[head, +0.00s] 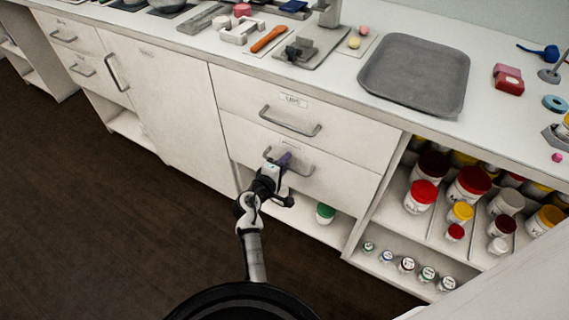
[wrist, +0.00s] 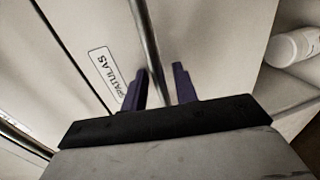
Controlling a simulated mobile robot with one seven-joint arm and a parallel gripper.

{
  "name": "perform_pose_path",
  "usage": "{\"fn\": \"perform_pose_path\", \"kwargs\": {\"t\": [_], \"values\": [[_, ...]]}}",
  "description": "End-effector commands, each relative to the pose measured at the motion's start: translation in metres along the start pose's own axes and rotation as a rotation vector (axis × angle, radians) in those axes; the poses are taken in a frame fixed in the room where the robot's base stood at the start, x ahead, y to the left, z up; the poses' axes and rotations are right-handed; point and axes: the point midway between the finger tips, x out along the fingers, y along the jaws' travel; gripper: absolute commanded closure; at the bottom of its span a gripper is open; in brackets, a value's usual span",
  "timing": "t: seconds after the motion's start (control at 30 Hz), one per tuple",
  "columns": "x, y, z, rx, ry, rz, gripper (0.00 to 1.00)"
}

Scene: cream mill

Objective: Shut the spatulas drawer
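The spatulas drawer (head: 340,184) is the lower of two white drawer fronts in the counter. Its front looks about flush with the one above, and no inside shows; a small gap cannot be ruled out. The wrist view shows its "SPATULAS" label (wrist: 108,72) and its metal bar handle (wrist: 148,38). My gripper (head: 284,160) is at this handle in the head view. In the wrist view, my gripper's purple fingers (wrist: 160,88) stand apart, one on each side of the bar, with room around it. They partly hide the label's end.
A drawer (head: 290,112) with its own handle is directly above. Open shelves with lidded jars (head: 424,192) are to the right, and a green-lidded jar (head: 325,212) stands below. A grey tray (head: 414,72) lies on the counter. The dark floor (head: 90,210) is clear at left.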

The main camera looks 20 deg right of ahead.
Motion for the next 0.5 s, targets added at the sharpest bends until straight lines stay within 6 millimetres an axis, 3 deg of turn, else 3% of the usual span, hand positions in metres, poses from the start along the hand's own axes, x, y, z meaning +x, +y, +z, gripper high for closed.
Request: {"fn": "perform_pose_path", "kwargs": {"t": [0.17, 0.5], "values": [[-0.016, -0.002, -0.001, -0.002, 0.003, -0.001, 0.71], [-0.091, -0.002, 0.0, -0.001, 0.003, -0.001, 0.71]]}}
